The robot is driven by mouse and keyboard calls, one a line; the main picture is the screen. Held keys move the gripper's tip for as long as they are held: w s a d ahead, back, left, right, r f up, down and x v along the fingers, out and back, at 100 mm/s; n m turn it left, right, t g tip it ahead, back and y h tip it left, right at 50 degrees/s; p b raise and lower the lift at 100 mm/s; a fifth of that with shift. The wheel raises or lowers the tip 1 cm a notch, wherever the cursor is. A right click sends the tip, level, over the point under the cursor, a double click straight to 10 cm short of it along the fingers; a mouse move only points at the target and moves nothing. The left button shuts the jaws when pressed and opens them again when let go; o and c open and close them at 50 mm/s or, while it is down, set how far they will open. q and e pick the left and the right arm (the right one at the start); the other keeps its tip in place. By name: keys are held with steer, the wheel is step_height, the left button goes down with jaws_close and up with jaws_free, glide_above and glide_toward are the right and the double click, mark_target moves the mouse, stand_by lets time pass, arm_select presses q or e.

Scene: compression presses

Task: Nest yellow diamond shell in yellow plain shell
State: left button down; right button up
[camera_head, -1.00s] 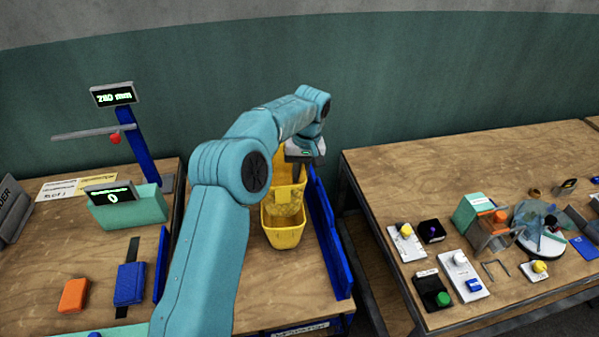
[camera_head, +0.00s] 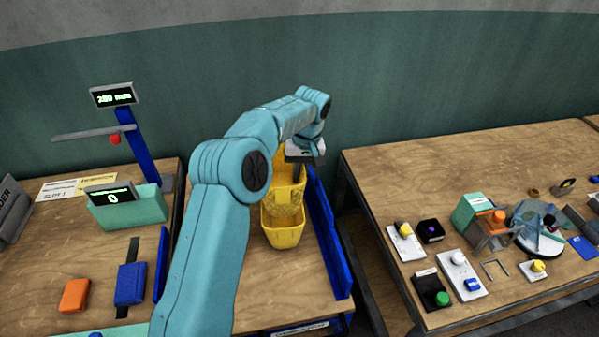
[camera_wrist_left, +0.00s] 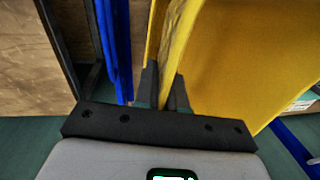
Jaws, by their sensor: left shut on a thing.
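The yellow diamond shell (camera_head: 286,199), with a textured patch on its face, is upright in the head view. My left gripper (camera_head: 302,162) is shut on its upper edge. In the left wrist view the fingers (camera_wrist_left: 163,88) pinch a thin yellow wall (camera_wrist_left: 172,50) of it. The yellow plain shell (camera_head: 284,238) is directly below and in front, on the middle table. The diamond shell's lower part overlaps the plain shell's opening in the picture; I cannot tell how deep it sits. My right gripper is not in view.
A blue rail (camera_head: 325,235) runs along the right of the shells. A gap separates this table from the right table (camera_head: 400,165), which holds several small devices. A green bin (camera_head: 130,212) and a blue post (camera_head: 137,148) stand at left. Bare wood lies in front of the shells.

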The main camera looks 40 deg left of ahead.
arm_select(q)
steer(key=shift+w, duration=0.1)
steer(key=shift+s, duration=0.2)
steer(key=shift+w+f, duration=0.1)
steer(key=shift+w, duration=0.05)
steer(key=shift+f, duration=0.1)
steer(key=shift+s+f+b, duration=0.2)
steer(key=shift+f+b, duration=0.15)
steer(key=shift+w+f+b, duration=0.1)
steer(key=shift+f+b, duration=0.2)
steer(key=shift+f, duration=0.15)
steer(key=shift+f+b, duration=0.4)
